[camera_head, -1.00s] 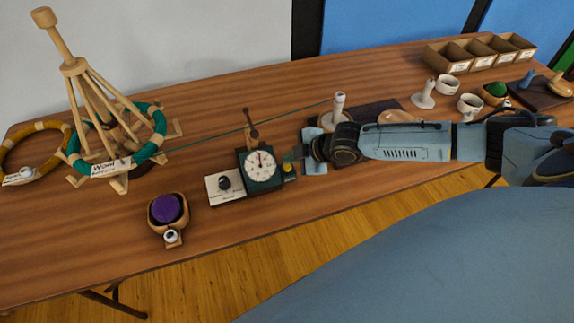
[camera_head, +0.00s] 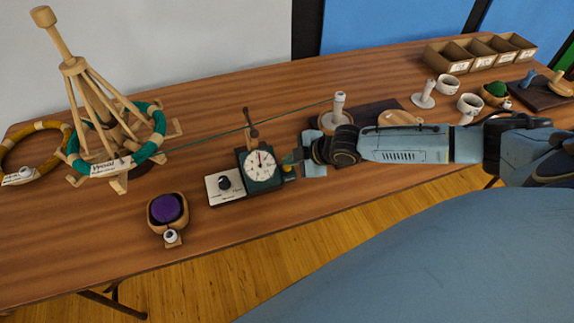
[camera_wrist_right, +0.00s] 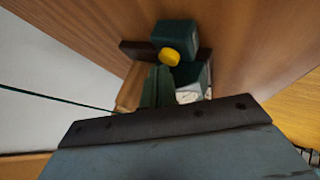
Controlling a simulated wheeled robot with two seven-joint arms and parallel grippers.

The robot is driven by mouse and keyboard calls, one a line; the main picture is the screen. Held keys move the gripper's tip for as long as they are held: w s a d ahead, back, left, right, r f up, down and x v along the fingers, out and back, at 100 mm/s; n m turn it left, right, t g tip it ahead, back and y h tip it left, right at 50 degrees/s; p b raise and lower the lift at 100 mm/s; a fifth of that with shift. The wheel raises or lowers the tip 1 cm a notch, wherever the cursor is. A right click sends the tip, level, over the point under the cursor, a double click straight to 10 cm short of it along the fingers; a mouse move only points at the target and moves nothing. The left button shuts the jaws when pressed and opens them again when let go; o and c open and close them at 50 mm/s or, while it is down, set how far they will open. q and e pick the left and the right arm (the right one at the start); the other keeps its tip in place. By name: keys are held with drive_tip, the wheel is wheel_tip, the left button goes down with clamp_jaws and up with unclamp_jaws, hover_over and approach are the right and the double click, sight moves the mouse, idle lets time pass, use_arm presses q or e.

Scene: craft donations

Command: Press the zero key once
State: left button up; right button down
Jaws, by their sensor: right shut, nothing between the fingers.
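The dark green counter box (camera_head: 261,185) stands on the table with a round white dial (camera_head: 260,165) facing me. A yellow key (camera_head: 287,169) sits at its right side, partly covered in the head view. In the right wrist view the yellow key (camera_wrist_right: 169,57) shows round on a dark green block. My right gripper (camera_head: 293,160) is shut and empty, its tips pointing left close beside the key. In the wrist view the fingertips (camera_wrist_right: 158,74) are just below the key; whether they touch it I cannot tell. My left gripper is not in view.
A bowl with a purple ball (camera_head: 167,208) is in front. Cups and boxes stand at right.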

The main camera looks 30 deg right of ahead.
sight(291, 170)
drive_tip(key=shift+f, duration=0.35)
drive_tip(key=shift+r, duration=0.1)
idle(0.5)
drive_tip(key=shift+r+p, duration=0.8)
wheel_tip(291, 170, up, 5)
drive_tip(key=p, duration=0.5)
idle(0.5)
